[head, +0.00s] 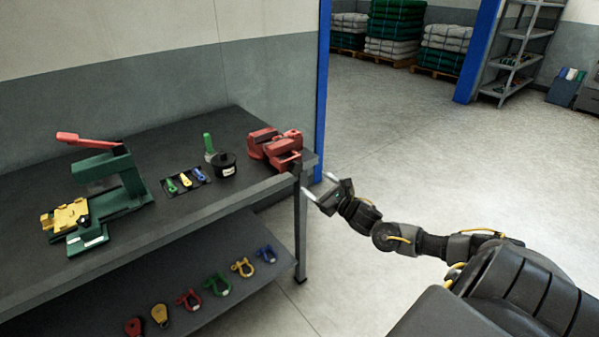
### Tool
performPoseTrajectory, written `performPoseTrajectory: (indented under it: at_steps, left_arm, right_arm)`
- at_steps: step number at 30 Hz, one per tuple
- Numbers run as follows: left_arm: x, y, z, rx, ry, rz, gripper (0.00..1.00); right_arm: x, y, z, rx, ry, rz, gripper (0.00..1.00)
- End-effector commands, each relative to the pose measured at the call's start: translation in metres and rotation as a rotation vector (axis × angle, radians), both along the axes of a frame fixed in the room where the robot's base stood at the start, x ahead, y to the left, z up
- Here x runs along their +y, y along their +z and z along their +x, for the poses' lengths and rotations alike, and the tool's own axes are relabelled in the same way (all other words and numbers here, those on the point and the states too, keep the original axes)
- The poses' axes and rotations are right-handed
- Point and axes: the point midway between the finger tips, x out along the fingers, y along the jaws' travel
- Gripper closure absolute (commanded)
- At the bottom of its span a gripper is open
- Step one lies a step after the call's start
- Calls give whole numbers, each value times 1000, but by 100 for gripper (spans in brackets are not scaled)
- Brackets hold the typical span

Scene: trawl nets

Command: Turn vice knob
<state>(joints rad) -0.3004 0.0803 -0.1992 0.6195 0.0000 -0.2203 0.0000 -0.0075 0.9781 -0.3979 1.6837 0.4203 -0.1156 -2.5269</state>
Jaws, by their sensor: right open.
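The red vice (268,143) sits on the far right corner of the dark workbench (190,215). Its knob is too small or too hidden to make out for sure. My right gripper (317,184) comes in from the right and is just off the bench's right end, close to the vice. Its two fingers are apart and point toward the bench corner, with nothing seen between them. My left gripper is not in view.
A green press with a red handle (88,142) stands on the bench's left part. A black round container (223,165) and a green-handled tool (208,146) stand left of the vice. Shackles (217,284) lie on the lower shelf. The floor (420,150) right of the bench is clear.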

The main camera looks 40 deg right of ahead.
Motion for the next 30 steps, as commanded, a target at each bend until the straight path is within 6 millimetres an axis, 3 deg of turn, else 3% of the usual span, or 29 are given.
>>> performPoseTrajectory:
  at_steps: [9, 15, 21, 29, 30]
  left_arm:
    - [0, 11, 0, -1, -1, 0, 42]
    - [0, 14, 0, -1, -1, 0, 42]
    - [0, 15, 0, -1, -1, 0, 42]
    - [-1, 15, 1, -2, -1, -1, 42]
    - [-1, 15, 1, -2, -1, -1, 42]
  right_arm:
    - [-2, 2, 57, -1, -4, 4, 28]
    - [-2, 1, 86, 0, -2, 5, 28]
    - [-2, 0, 97, 1, 0, 4, 28]
    - [-2, 0, 97, 2, -1, 3, 28]
    - [-2, 0, 97, 2, -1, 3, 34]
